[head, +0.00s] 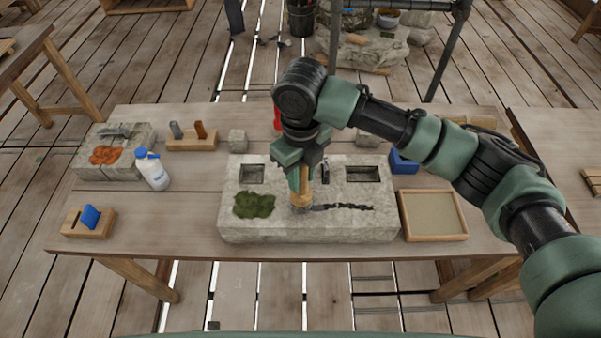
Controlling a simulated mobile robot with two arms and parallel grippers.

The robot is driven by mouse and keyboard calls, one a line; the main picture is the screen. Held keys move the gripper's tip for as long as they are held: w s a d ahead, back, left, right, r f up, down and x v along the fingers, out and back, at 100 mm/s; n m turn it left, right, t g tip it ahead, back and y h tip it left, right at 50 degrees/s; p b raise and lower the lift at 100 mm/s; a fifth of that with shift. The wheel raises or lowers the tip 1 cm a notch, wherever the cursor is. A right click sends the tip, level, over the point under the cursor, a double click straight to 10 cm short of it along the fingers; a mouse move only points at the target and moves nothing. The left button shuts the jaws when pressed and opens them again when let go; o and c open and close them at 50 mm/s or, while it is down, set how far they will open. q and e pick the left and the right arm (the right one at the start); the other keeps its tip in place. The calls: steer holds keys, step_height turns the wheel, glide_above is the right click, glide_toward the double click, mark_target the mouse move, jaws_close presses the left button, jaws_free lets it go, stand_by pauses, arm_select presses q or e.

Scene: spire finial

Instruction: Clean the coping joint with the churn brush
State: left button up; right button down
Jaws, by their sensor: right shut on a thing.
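The stone coping block (300,233) lies on the wooden table, with a dark joint line (345,207) running across the right half of its top. My right gripper (302,172) is above the block, pointing down, and is shut on the churn brush (301,199), which has a light wooden handle. The brush is roughly upright, its lower end at the left end of the joint line. I cannot tell for certain whether its bristles touch the stone. My left gripper is not in view.
Green moss (254,205) and two square recesses mark the block. A framed tray (433,214) and blue box (403,163) are to its right. A white bottle (152,170), a wooden holder with a blue piece (89,221) and a stone with an orange patch (112,134) stand left.

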steer(key=shift+f, duration=0.15)
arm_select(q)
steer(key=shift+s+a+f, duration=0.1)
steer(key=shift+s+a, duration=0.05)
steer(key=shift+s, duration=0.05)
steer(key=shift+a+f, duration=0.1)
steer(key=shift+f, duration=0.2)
arm_select(e)
steer(key=shift+f, duration=0.75)
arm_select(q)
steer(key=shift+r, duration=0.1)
arm_select(e)
steer(key=shift+d, duration=0.1)
stand_by(0.3)
arm_select(q)
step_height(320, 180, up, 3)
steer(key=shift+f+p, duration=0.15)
steer(key=shift+p, duration=1)
arm_select(e)
steer(key=d, duration=0.6)
steer(key=shift+r, duration=0.1)
